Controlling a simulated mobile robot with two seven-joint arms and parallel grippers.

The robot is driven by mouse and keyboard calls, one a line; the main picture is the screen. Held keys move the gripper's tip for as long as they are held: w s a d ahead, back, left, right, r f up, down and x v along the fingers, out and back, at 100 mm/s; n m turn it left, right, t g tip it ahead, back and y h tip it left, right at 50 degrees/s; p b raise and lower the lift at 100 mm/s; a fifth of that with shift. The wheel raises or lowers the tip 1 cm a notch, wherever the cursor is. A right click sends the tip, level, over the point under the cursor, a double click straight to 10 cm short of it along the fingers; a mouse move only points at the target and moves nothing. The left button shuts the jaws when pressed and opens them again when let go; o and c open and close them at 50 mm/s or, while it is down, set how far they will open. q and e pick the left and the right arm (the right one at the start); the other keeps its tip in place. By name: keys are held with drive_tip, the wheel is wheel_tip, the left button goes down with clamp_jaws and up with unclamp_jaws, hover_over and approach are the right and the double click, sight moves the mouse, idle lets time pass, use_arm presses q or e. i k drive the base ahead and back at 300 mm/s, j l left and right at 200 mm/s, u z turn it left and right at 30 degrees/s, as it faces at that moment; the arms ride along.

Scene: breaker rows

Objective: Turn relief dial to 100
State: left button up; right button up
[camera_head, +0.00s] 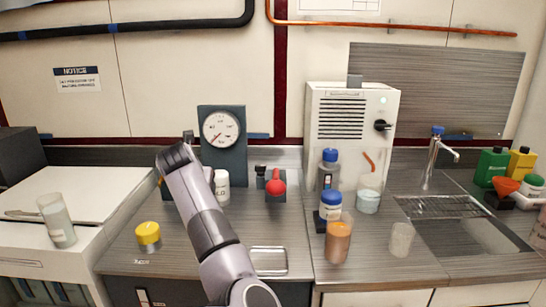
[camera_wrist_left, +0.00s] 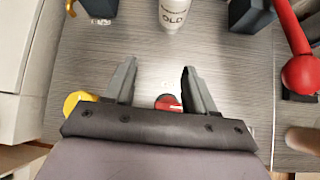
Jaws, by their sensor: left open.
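A red dial (camera_wrist_left: 168,101) with a white pointer line sits on the grey counter, showing between my left fingers in the left wrist view. Its lower part is hidden by my gripper body, and small pale marks beside it are too small to read. My left gripper (camera_wrist_left: 158,68) is open, its fingers either side of the dial in the picture; I cannot tell the height gap. In the head view my left arm covers the dial and the fingers cannot be made out. A round gauge (camera_head: 221,129) on a dark panel has its needle toward the lower left. My right gripper is out of view.
A white OLD bottle (camera_wrist_left: 174,14) stands beyond the fingers. A red-handled lever (camera_head: 275,186) is to the right, a yellow-topped item (camera_head: 148,234) to the left. A metal tray (camera_head: 268,261), bottles and cups stand on the right. A white instrument box (camera_head: 350,125) stands behind.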

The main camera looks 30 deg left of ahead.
sight(260, 169)
drive_tip(key=i, duration=0.9)
